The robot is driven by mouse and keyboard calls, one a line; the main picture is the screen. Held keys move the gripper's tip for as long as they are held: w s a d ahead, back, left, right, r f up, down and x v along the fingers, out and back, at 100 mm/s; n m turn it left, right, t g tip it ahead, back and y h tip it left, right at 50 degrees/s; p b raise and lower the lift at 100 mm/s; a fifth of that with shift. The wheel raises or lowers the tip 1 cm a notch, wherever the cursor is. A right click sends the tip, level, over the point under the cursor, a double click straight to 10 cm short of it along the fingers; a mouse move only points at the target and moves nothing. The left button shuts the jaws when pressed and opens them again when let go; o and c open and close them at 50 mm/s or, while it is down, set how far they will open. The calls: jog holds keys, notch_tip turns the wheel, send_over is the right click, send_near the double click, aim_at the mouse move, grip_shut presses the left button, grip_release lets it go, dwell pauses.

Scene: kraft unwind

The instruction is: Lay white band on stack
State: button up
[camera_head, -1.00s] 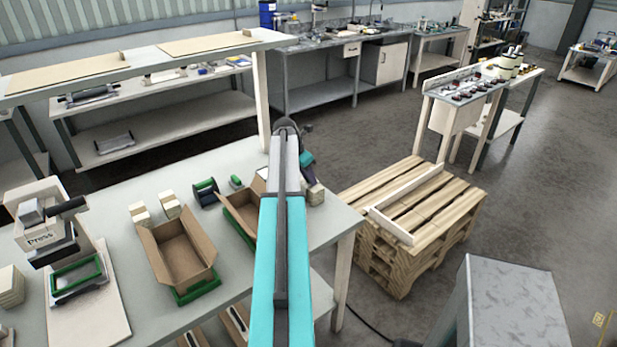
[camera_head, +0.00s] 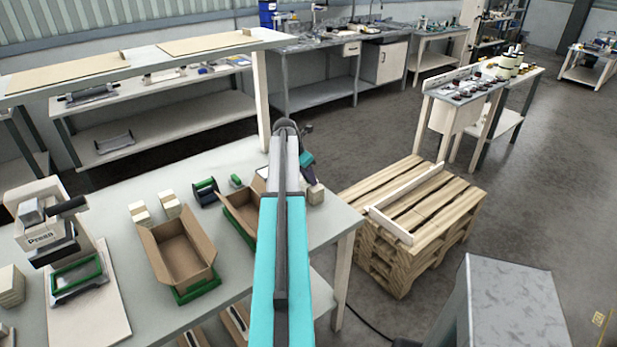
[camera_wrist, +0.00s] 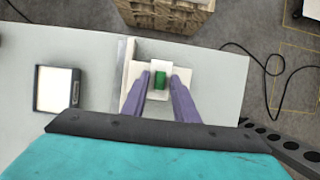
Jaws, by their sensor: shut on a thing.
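My gripper (camera_wrist: 160,82) points down with its two purple fingers close on either side of a white band (camera_wrist: 157,66) with a green piece (camera_wrist: 160,79) at its middle. The band is held between the fingertips. Below it is a pale stack (camera_wrist: 184,80) near the table edge. I cannot tell whether the band touches the stack. In the head view the pale stack (camera_head: 316,194) stands at the table's right end, just below the wrist. My arm hides most of the gripper and the band there.
A shallow dark-rimmed tray with a white inside (camera_wrist: 57,90) lies left of the gripper on the table. Open cardboard boxes (camera_head: 181,253) stand left of my arm. A press (camera_head: 42,222) is at far left. A wooden pallet stack (camera_head: 410,220) stands beyond the table's right end.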

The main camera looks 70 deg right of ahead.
jog(key=o, duration=1.1)
jog(key=shift+c, duration=0.2)
jog(key=b+v, duration=0.4)
jog(key=v, duration=0.9)
jog(key=shift+r, duration=0.4)
jog(key=shift+w, duration=0.1)
